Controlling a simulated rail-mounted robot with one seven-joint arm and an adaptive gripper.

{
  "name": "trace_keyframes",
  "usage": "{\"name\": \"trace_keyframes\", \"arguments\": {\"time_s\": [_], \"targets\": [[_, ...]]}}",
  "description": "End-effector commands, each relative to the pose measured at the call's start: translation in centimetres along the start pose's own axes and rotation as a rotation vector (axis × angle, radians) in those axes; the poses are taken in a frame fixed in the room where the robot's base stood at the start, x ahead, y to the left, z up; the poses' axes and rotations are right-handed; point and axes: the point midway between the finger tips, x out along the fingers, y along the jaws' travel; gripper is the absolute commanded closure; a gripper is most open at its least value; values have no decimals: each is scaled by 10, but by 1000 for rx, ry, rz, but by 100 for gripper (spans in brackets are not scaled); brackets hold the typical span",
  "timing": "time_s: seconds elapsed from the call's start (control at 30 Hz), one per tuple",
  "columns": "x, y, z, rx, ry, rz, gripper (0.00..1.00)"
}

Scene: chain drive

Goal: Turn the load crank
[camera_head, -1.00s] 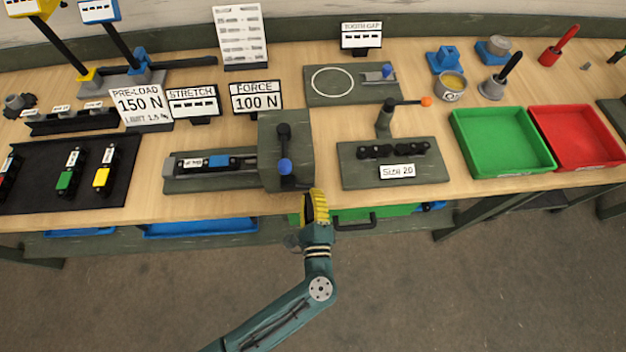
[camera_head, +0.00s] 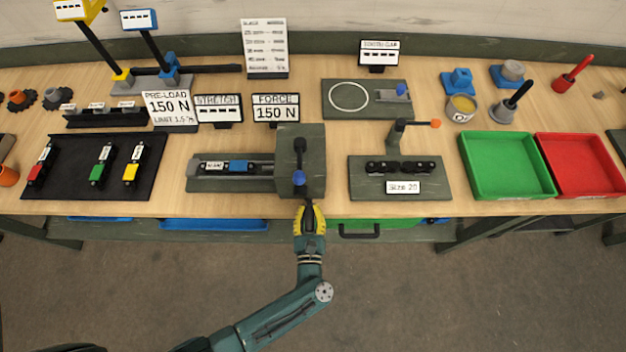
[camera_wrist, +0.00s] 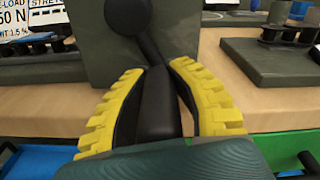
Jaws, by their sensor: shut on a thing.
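The load crank (camera_wrist: 148,45) is a black arm on the face of a dark grey box (camera_head: 315,150). In the wrist view its round black end is at the top, and the arm runs down to a black handle (camera_wrist: 160,105). My gripper (camera_wrist: 158,72) has its yellow-backed fingers shut around this handle. In the head view my gripper (camera_head: 308,206) is at the box's front, just below a blue knob (camera_head: 299,178); it hides the handle there. The force sign (camera_head: 276,111) reads 150 N, and the pre-load sign (camera_head: 169,106) reads 150 N.
A chain sample with a blue link (camera_head: 238,166) lies on the rig left of the box. To the right are a Size 20 plate (camera_head: 360,185), a green tray (camera_head: 507,190) and a red tray (camera_head: 580,190). A black mat (camera_head: 60,185) is at the left.

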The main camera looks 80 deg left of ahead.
Motion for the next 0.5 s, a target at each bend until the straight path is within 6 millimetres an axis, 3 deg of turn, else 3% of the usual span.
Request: {"name": "trace_keyframes", "arguments": {"time_s": [0.5], "targets": [[-1, 6, -2, 75, 3, 1, 100]]}}
